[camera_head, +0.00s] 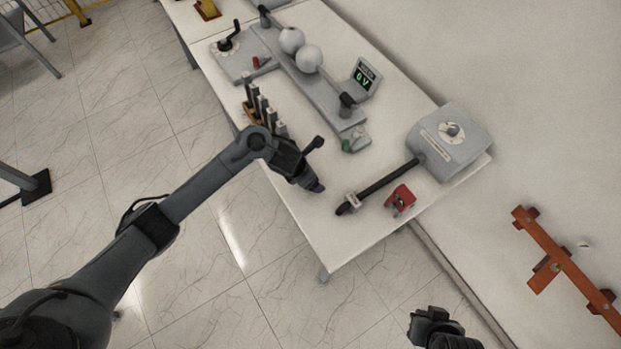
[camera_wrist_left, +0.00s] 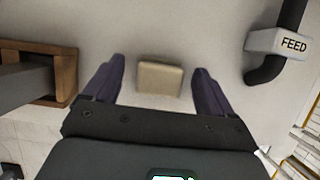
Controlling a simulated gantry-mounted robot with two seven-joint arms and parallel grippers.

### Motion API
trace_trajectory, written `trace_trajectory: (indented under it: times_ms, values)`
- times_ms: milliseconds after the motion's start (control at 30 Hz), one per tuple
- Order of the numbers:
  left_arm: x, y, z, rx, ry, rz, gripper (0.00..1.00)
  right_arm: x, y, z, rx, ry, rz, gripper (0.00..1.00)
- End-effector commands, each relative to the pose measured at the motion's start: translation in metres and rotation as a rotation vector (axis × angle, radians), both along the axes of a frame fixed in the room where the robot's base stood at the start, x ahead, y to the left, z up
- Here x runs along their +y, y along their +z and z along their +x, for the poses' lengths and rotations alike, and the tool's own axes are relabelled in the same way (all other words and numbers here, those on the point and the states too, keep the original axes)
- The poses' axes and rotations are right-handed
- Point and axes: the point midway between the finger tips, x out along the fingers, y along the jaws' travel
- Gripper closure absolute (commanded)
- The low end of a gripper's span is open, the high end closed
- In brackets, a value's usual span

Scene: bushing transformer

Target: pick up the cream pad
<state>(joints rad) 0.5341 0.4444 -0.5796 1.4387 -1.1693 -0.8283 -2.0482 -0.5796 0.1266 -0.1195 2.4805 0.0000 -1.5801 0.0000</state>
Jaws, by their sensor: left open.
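The cream pad (camera_wrist_left: 160,78) is a small block lying on the white table, seen in the left wrist view. It lies between and ahead of my open left gripper's fingers (camera_wrist_left: 155,82), with a gap on each side. In the head view my left gripper (camera_head: 317,166) is over the near part of the table, and I cannot make out the pad there. My right gripper (camera_head: 428,320) is low at the bottom edge, off the table; its jaws are unclear.
A wooden holder (camera_wrist_left: 68,75) stands left of the pad. A dark bar with a FEED label (camera_wrist_left: 290,44) is at right. On the white table (camera_head: 330,235) also stand a grey box (camera_head: 465,150), a red device (camera_head: 400,199), two white spheres (camera_head: 300,50) and a display (camera_head: 364,78).

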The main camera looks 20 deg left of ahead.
Motion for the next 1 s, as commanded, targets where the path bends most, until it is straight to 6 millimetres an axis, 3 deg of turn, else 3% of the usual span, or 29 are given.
trace_trajectory:
  times_ms: [267, 667, 1000]
  values:
    - [-0.0004, -0.0021, 0.0008, 0.000, 0.000, 0.000, 0.15, 0.0017, -0.0002, 0.0000, 0.000, -0.005, 0.007, 1.00]
    - [-0.0004, -0.0016, 0.0009, -0.001, 0.000, 0.001, 0.74, 0.0026, -0.0003, -0.0001, 0.002, -0.006, 0.010, 1.00]
    - [-0.0005, 0.0020, 0.0014, -0.002, -0.001, 0.000, 0.75, 0.0015, -0.0001, -0.0003, 0.002, -0.003, 0.005, 1.00]
